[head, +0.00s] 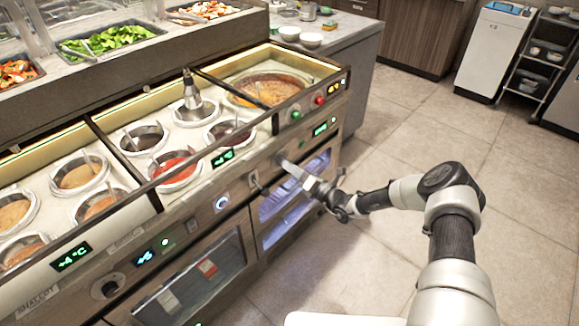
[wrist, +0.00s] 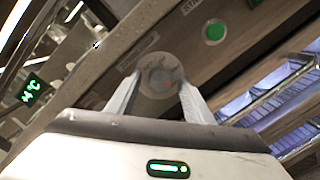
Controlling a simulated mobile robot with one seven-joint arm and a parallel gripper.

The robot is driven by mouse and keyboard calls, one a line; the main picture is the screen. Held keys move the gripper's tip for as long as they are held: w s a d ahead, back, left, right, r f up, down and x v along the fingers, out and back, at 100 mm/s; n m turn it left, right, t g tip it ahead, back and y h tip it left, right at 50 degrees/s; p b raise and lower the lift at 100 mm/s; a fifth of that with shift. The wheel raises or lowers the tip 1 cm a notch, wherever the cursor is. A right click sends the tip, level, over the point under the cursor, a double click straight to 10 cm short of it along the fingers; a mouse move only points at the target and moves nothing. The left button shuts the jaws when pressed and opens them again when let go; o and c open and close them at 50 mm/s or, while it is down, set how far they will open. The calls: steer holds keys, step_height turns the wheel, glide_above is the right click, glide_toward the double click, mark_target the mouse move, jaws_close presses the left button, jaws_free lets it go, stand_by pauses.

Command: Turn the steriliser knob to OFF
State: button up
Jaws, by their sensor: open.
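The steriliser knob (wrist: 160,77) is a round grey disc on the steel front panel, with a small reddish mark on its face. In the wrist view it lies between the tips of my gripper (wrist: 160,88), one finger on each side. The fingers are open; I cannot tell whether they touch it. In the head view my gripper (head: 283,163) reaches from the right to the panel, above the blue-lit cabinet (head: 294,200), and hides the knob there. The label beside the knob is too blurred to read fully, and the knob's setting is unclear.
A green lamp (wrist: 213,32) sits on the panel near the knob. Another knob (head: 221,203) and a far-left knob (head: 107,287) are on the same panel. Sauce pots such as the red one (head: 175,169) stand in wells above. The tiled floor (head: 400,150) at right is clear.

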steer(key=c, duration=1)
steer(key=shift+c, duration=0.2)
steer(key=shift+n, duration=0.4)
steer(key=shift+f+n+g+y, duration=0.1)
steer(key=shift+n+g+y, duration=0.2)
steer(key=shift+n, duration=4.85)
steer(key=shift+f+n+g+y, duration=0.1)
steer(key=shift+n+g+y, duration=0.2)
steer(key=shift+n, duration=4.8)
steer(key=shift+n+g+y, duration=0.3)
steer(key=shift+n, duration=4.85)
